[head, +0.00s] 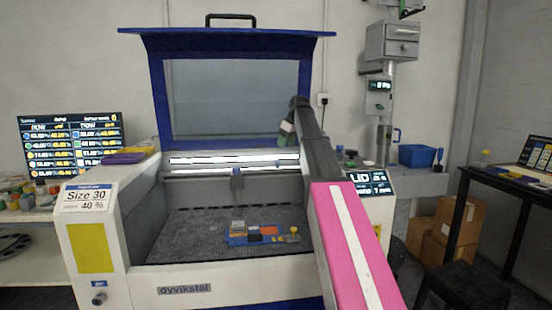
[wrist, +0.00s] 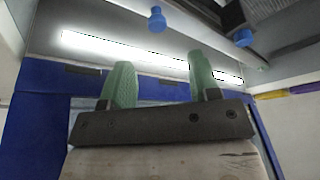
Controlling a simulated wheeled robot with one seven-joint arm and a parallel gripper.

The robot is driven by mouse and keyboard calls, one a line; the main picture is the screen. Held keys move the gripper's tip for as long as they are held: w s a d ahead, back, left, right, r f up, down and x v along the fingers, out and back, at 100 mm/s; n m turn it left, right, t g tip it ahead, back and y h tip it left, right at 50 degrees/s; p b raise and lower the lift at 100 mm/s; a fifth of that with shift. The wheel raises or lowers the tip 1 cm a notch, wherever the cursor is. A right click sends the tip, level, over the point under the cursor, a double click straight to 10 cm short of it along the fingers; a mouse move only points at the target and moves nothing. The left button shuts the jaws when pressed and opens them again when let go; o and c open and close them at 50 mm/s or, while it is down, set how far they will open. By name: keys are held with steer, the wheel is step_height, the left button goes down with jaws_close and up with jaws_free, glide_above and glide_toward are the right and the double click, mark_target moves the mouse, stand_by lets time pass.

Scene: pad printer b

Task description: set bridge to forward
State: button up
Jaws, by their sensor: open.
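A pale horizontal bar, which looks like the bridge (head: 215,172), spans the inside of the open machine at the back of its bed in the head view. A small grey carriage (head: 237,180) hangs from it. A bright light strip runs along it, and a lit strip (wrist: 120,47) also shows in the wrist view. My gripper (head: 287,130) is above the bar's right part, in front of the lid window. In the wrist view its two green fingers (wrist: 162,80) are apart with nothing between them. My arm hides the bar's right end. I see no forward marking.
The machine's blue lid (head: 160,95) stands open. A blue fixture with coloured parts (head: 265,238) sits on the dark bed (head: 180,240). Blue knobs (wrist: 157,20) show near the fingers in the wrist view. A control panel (head: 370,183) stands right. The bed's left part is clear.

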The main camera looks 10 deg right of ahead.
steer(key=x, duration=0.7)
steer(key=w+x, duration=0.1)
steer(key=x, duration=0.2)
steer(key=shift+a+f, duration=0.1)
steer(key=shift+c, duration=0.3)
jaws_close()
